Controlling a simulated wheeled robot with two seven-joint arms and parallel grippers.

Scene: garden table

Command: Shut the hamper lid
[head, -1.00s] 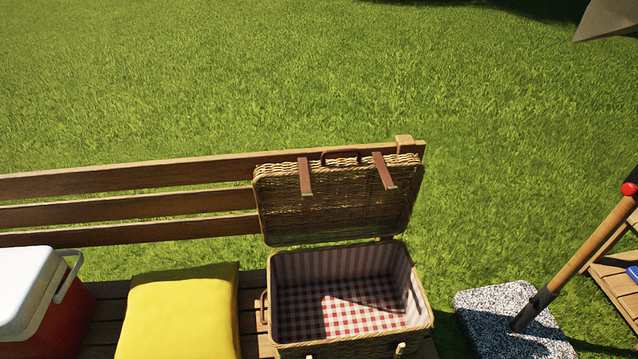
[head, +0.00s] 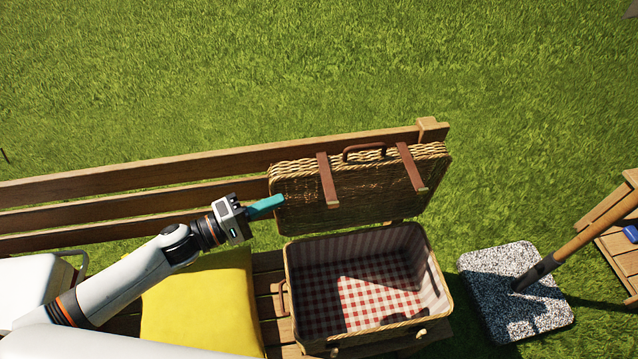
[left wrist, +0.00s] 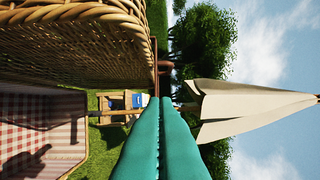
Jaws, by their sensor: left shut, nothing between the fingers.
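The wicker hamper (head: 372,335) stands on the bench with its lid (head: 300,205) raised and leaning back by the backrest. The lid has two brown straps and a brown handle. The hamper's inside shows a red-and-white checked lining and looks empty. My left gripper (head: 268,204) is shut and empty, its teal fingers at the left edge of the lid. I cannot tell whether they touch it. In the left wrist view the teal fingers (left wrist: 160,135) lie together, with the lid's wicker (left wrist: 75,45) at upper left and the checked lining (left wrist: 40,130) at lower left. My right gripper is not in view.
A yellow cushion (head: 200,305) lies left of the hamper, under my left arm. A cooler with a white lid (head: 28,285) is at far left. The wooden backrest (head: 130,174) runs behind. A speckled stone base (head: 490,270) with a pole stands at right. Open grass lies behind.

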